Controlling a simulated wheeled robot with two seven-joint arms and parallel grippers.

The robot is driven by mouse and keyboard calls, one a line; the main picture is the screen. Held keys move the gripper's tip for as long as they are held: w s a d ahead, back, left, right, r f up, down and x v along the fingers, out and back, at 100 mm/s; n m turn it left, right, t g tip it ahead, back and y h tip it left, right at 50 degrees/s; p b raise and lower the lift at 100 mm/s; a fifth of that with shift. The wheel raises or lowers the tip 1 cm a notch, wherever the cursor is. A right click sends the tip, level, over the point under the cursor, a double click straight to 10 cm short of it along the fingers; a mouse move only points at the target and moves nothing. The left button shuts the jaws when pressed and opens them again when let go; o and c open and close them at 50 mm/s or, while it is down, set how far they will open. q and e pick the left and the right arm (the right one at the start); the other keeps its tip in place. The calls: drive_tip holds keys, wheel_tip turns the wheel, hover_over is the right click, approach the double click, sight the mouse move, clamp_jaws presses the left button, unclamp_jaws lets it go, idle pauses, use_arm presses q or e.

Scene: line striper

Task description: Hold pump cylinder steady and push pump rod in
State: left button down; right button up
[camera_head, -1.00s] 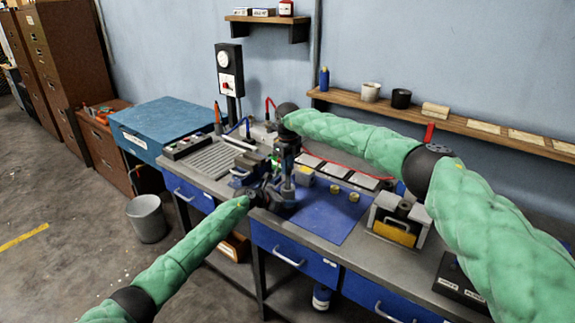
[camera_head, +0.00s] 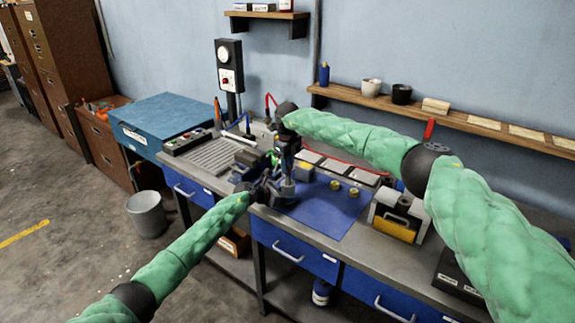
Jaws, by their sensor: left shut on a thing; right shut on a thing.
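The pump cylinder (camera_head: 288,186) stands about upright over the left part of the blue mat (camera_head: 335,222), small and partly covered by my grippers. My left gripper (camera_head: 280,193) is shut on it from the front left, low down. My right gripper (camera_head: 287,142) is above, pointing down, and is shut on the top of the pump, where the pump rod is. The rod itself is mostly hidden by the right gripper, so I cannot tell how far in it sits.
Brass-coloured round parts (camera_head: 344,188) lie on the mat right of the pump. A grey and yellow box (camera_head: 397,220) stands further right. A ribbed grey tray (camera_head: 212,158) is at the left. A wall shelf (camera_head: 460,122) runs behind my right arm.

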idle(0.4)
drive_tip(key=o, duration=1.3)
drive_tip(key=shift+f, duration=0.15)
drive_tip(key=shift+r, duration=3.55)
use_arm(q)
drive_tip(key=c, duration=0.6)
unclamp_jaws()
use_arm(e)
drive_tip(key=shift+d, duration=0.1)
